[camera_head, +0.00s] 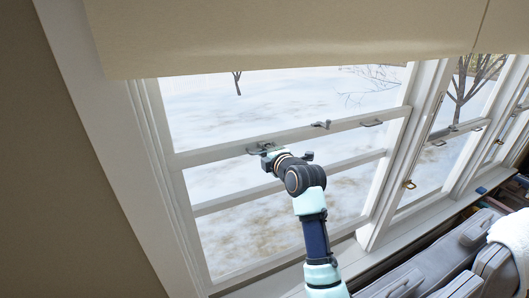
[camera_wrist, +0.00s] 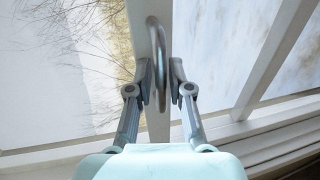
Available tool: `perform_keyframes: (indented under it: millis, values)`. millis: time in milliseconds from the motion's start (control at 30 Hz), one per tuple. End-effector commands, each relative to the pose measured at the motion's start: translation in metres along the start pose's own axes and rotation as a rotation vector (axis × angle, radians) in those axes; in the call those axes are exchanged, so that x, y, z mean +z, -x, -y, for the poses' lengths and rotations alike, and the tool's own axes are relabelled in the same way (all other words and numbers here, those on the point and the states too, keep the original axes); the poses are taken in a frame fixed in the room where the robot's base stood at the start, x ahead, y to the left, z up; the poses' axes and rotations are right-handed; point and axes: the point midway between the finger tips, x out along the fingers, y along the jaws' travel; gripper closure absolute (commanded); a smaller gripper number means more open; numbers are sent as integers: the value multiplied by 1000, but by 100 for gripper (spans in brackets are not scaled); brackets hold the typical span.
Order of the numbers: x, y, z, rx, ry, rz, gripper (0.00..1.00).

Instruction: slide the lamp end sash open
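The near window's sash (camera_head: 225,152) has a white meeting rail with a grey metal pull handle (camera_head: 253,151) near its left end. My gripper (camera_head: 268,157) is at this handle, with the arm reaching up from below. In the wrist view the looped handle (camera_wrist: 160,60) stands between the two fingers of my gripper (camera_wrist: 159,85). The fingers are drawn in close on either side of it. Whether both pads press on the handle cannot be told. A second pull handle (camera_head: 372,123) is on the right part of the same rail, and a dark latch (camera_head: 321,124) sits between them.
A cream blind (camera_head: 290,35) hangs over the window top. More windows (camera_head: 450,130) with similar fittings run off to the right. A grey sofa (camera_head: 440,255) with a white throw (camera_head: 515,240) stands at the lower right. Snowy ground and bare trees show outside.

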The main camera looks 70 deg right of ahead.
Motion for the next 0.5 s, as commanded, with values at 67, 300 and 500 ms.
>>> perform_keyframes:
  millis: [67,300,500]
  values:
    - [0,0,0,0,0,0,64]
    - [0,0,1,-1,0,1,64]
    - [1,18,1,1,0,2,64]
